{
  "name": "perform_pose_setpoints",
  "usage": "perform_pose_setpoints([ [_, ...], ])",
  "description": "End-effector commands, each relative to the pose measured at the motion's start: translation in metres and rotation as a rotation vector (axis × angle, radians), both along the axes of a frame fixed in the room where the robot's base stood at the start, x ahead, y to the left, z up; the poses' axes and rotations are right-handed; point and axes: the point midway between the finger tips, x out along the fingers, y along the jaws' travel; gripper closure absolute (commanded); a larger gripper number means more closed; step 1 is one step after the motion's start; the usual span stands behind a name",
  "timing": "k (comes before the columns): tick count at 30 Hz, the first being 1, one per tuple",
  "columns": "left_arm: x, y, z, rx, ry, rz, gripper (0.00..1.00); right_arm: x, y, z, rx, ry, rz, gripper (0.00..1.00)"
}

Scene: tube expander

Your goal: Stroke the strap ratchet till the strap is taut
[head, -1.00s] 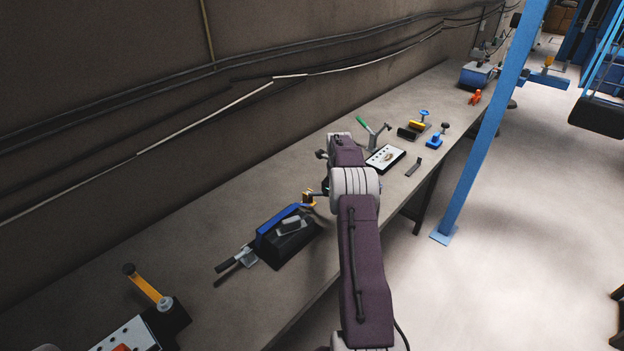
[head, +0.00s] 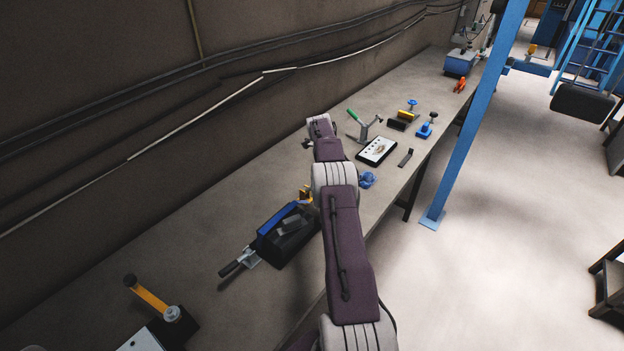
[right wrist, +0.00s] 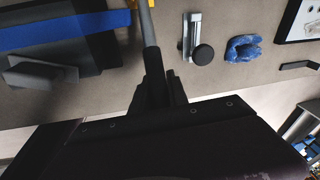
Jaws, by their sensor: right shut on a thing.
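A black block (head: 300,240) stands on the bench with a blue strap (head: 278,219) over its top. A small yellow part, seemingly of the ratchet, (head: 305,193) sits at the strap's right end. In the right wrist view the strap (right wrist: 60,30) runs across the upper left. A grey lever (right wrist: 148,30) comes down from the top to my right gripper (right wrist: 155,88), whose dark fingers are shut on it. In the head view my right arm hides this gripper and most of the ratchet. I cannot tell how taut the strap is. My left gripper is out of view.
A grey clamp with a black handle (head: 236,266) lies left of the block. A silver bar with a black knob (right wrist: 195,42), a blue lump (right wrist: 243,49) and a tablet (head: 376,150) lie to the right. A yellow lever (head: 150,296) stands front left. The bench runs along the wall.

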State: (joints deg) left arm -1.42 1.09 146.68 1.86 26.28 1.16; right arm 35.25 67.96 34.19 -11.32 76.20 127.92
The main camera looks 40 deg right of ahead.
Motion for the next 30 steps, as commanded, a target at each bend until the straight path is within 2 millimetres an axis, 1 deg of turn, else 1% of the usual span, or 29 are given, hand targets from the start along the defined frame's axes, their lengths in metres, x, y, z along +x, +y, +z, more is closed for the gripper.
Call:
perform_pose_setpoints([
  [2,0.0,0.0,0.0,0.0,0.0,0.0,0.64,0.001,0.002,-0.001,0.005,0.001,0.001,1.0],
  [3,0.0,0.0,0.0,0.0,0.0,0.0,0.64,0.0,0.002,-0.001,0.005,0.001,0.001,0.72],
  [4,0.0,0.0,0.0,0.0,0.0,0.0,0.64,0.0,0.002,-0.001,0.005,0.001,0.001,0.64],
  [5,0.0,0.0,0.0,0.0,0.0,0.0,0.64,0.0,0.002,-0.001,0.004,0.001,0.002,0.59],
  [13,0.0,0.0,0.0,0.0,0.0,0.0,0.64,0.0,0.001,-0.001,0.003,0.0,0.001,0.59],
  [16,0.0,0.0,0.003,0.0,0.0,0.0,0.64,0.0,0.001,0.002,0.003,0.0,0.001,0.59],
  [30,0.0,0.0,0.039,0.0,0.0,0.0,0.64,0.003,0.007,0.04,0.002,0.0,0.001,0.59],
])
